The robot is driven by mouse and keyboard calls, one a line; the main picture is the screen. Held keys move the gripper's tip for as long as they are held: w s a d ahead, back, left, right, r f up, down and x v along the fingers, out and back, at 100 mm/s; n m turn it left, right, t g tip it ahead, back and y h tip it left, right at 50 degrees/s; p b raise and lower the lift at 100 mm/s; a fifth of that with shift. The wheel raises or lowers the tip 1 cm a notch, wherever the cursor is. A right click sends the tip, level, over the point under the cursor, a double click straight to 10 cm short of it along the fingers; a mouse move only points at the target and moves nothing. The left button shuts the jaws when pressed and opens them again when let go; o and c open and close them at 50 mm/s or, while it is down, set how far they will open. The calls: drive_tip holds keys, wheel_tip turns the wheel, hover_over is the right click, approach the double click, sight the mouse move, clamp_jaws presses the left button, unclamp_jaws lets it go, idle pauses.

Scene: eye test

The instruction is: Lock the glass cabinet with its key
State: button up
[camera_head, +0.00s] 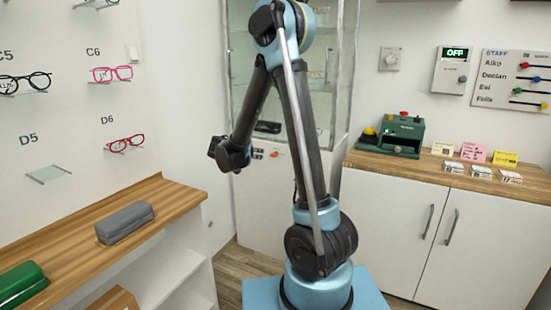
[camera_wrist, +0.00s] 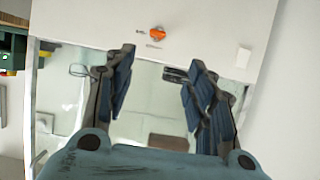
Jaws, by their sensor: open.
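The glass cabinet (camera_head: 336,65) stands behind my arm, with a white panel below its glass. In the wrist view the picture is roughly upside down, and the cabinet's glass (camera_wrist: 160,105) lies below the white panel. A small orange thing, perhaps the key (camera_wrist: 157,32), is on this panel near small dark markings; it also shows in the head view (camera_head: 274,155). I cannot tell whether it sits in a lock. My gripper (camera_wrist: 160,62) is open and empty, its fingers pointing towards the panel, apart from the orange thing. In the head view its fingers are not clear.
A wooden counter with white doors (camera_head: 400,225) stands right, bearing a green machine (camera_head: 403,132) and small cards. A shelf unit (camera_head: 165,207) at left bears a grey case (camera_head: 124,222) and a green case (camera_head: 20,283). Eyeglasses (camera_head: 112,73) hang on the left wall.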

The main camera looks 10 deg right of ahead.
sight(273, 155)
drive_tip(key=x, duration=1.8)
drive_tip(key=shift+s+d+r, duration=0.15)
drive_tip(key=shift+d+r, duration=0.05)
drive_tip(key=shift+d, duration=0.1)
